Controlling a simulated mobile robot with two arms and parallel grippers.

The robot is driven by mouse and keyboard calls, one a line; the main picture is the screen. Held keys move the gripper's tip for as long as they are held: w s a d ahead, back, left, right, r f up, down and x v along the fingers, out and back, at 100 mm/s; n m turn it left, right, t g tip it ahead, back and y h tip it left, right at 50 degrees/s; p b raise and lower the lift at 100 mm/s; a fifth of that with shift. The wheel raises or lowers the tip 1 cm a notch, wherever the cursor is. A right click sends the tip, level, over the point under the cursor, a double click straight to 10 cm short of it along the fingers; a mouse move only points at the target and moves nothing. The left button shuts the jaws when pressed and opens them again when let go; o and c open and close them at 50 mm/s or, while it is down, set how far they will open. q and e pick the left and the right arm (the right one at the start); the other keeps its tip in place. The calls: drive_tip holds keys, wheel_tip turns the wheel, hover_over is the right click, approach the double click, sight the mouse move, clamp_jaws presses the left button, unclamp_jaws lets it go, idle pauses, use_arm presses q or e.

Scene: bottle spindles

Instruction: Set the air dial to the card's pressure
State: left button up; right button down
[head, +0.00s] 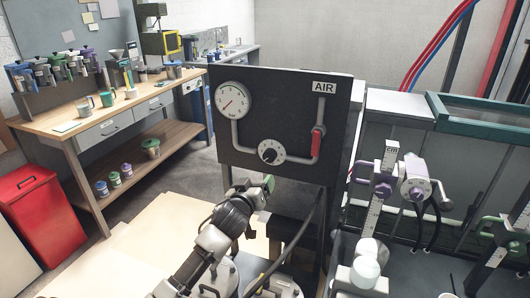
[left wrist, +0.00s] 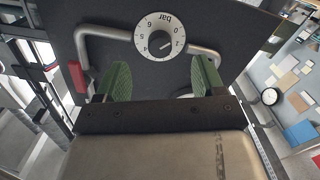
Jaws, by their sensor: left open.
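The air dial (head: 271,151) is a white numbered disc with a black knob, low on a dark panel (head: 285,88). In the left wrist view the dial (left wrist: 161,38) appears upside down, marked "bar"; the knob's pale line points right, near the low numbers. My left gripper (head: 258,184) is just below the dial in the head view. In the left wrist view its two green fingers (left wrist: 162,80) are spread apart with nothing between them, and the dial shows beyond, untouched. I cannot make out a pressure card. My right gripper is not in view.
A round gauge (head: 233,99) has its needle toward the lower left. A red-handled valve (head: 317,141) sits on the pipe under the AIR label (head: 324,88). Purple and green fittings (head: 415,187) stand at right. A workbench (head: 110,117) with cups and a red bin (head: 43,213) are at left.

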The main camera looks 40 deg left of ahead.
sight(268, 158)
use_arm(q)
drive_tip(key=shift+t, duration=0.3)
drive_tip(key=w, duration=0.2)
drive_tip(key=w+a+r+p, duration=0.1)
drive_tip(key=w, duration=0.2)
drive_tip(key=w+a+r+p, duration=0.1)
drive_tip(key=w, duration=0.1)
drive_tip(key=shift+w+a+r, duration=0.1)
drive_tip(key=shift+w+a, duration=0.05)
drive_tip(key=shift+x, duration=0.9)
drive_tip(key=shift+w, duration=0.3)
drive_tip(key=shift+w+a, duration=0.15)
drive_tip(key=shift+w, duration=0.1)
drive_tip(key=shift+c, duration=1.4)
drive_tip(key=c, duration=0.6)
drive_tip(key=shift+c, duration=0.2)
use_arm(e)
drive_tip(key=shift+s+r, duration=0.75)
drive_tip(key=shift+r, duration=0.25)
